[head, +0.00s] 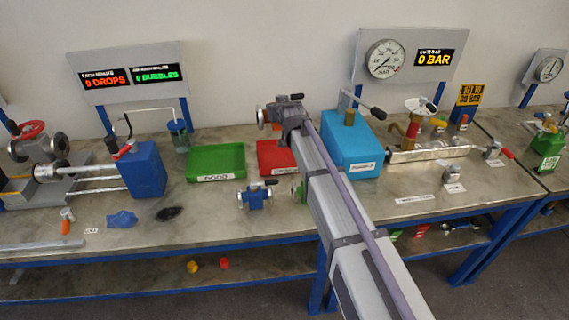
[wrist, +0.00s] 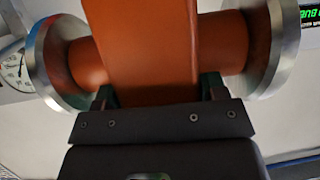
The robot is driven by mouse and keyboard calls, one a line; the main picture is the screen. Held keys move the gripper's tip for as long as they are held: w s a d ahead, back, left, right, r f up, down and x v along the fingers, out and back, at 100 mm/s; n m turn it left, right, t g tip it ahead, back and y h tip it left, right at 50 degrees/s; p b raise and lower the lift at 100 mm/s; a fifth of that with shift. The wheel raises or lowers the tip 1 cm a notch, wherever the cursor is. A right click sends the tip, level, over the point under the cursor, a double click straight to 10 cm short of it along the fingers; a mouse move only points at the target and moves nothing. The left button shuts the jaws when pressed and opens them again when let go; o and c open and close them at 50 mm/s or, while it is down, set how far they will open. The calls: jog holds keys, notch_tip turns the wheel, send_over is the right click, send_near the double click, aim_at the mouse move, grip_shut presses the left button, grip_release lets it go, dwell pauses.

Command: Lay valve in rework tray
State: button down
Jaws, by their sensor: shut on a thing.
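An orange valve with a steel flange at each end fills the top of the wrist view (wrist: 150,45). My gripper (wrist: 158,94) is shut on its body, with one dark finger at each side. In the head view my gripper (head: 287,112) is above the red tray's back side, and a flange of the valve (head: 262,117) shows at its left. The red tray (head: 270,170) lies on the bench, partly hidden by my arm; its front label is only partly visible. The valve is apart from the tray.
A green tray (head: 216,177) stands to the left of the red one. A blue valve with flanges (head: 256,198) stands in front of the red tray. A blue box (head: 350,150) stands right of my arm, and a blue block (head: 143,170) at the left.

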jog(key=w+a+f+m+h+b, duration=0.1)
jog(key=w+f+b, duration=0.5)
jog(key=f+b, duration=0.5)
jog(key=shift+f+t, duration=0.3)
jog(key=shift+f, duration=0.3)
notch_tip(320, 180, down, 10)
jog(key=b, duration=1)
jog(key=shift+w+a+f, duration=0.1)
jog(key=shift+f, duration=0.15)
jog(key=shift+r, duration=0.25)
jog(key=shift+f, duration=0.2)
jog(key=shift+c, duration=0.9)
grip_release()
jog(key=shift+r, duration=0.1)
